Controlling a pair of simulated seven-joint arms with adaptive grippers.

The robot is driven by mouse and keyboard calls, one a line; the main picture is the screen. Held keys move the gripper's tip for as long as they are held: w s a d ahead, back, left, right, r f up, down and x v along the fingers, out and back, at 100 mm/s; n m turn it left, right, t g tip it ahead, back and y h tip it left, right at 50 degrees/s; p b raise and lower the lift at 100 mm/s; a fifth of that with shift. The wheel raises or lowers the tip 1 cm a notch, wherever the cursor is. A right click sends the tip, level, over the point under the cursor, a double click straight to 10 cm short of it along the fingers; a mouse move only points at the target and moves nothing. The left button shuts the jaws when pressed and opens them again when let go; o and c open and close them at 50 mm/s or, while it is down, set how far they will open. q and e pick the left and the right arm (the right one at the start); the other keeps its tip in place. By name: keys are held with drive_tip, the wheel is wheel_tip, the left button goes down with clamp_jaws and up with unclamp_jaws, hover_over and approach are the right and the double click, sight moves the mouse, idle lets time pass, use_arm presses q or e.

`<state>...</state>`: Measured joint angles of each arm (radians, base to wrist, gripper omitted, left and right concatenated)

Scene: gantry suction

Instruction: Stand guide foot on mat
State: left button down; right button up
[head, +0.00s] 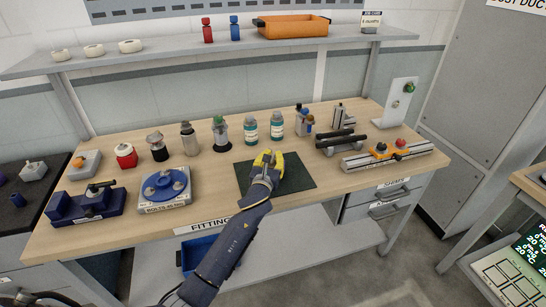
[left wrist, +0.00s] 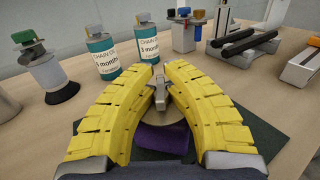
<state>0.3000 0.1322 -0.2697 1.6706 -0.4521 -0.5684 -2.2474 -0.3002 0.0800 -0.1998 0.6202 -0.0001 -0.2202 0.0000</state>
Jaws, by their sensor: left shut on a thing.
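My left gripper (head: 268,158) reaches over the dark green mat (head: 298,175) on the wooden bench, its yellow fingers pointing away toward the back. In the left wrist view the fingers (left wrist: 161,72) are closed in around a small grey guide foot (left wrist: 160,92), gripping its narrow upper part. A pale round disc (left wrist: 176,112), seemingly its base, shows below between the fingers. The mat also shows in the left wrist view (left wrist: 262,140). I cannot tell whether the foot touches the mat. A purple patch (left wrist: 165,138) shows between the fingers; what it is is unclear. My right gripper is out of view.
Two teal-labelled bottles (head: 250,130) (head: 276,125) stand behind the mat, with suction-cup fittings (head: 221,134) to their left. A blue round fixture (head: 165,187) is at left. A grey rail (head: 388,154) and black bars (head: 341,143) are at right. Bare wood lies left of the mat.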

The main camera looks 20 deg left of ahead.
use_arm(q)
drive_tip(key=c, duration=1.9)
unclamp_jaws()
drive_tip(key=shift+f, duration=0.15)
drive_tip(key=o, duration=0.5)
drive_tip(key=shift+c, duration=0.2)
drive_tip(key=s, duration=1.2)
drive_tip(key=shift+d+r, duration=0.2)
drive_tip(key=shift+d, duration=0.1)
